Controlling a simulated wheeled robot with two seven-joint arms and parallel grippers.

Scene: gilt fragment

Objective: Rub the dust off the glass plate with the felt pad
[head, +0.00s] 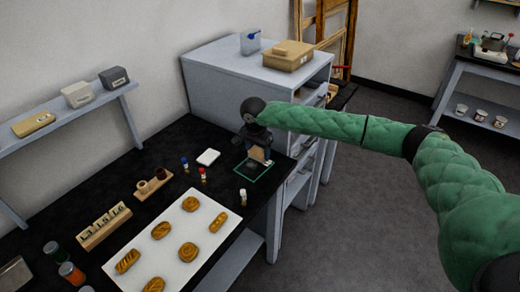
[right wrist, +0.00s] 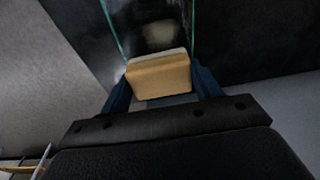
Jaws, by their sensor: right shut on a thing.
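The felt pad (head: 258,154) is a tan block with a pale grey layer; it shows large in the right wrist view (right wrist: 158,78). My right gripper (head: 256,150) is shut on it, with a blue finger on each side. The glass plate (head: 252,174) is a clear sheet with green edges on the black bench, partly hidden by the pad and gripper. In the right wrist view the plate (right wrist: 127,44) runs beyond the pad and bears a pale dust patch (right wrist: 160,33). I cannot tell whether the pad touches the glass. My left gripper is not in view.
Small bottles (head: 203,175), a white block (head: 208,157) and a white board (head: 190,220) with several bread-like pieces lie left of the plate. A small white-bodied bottle (head: 243,197) stands just in front of it. A grey cabinet (head: 225,75) rises behind. The bench edge is close on the right.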

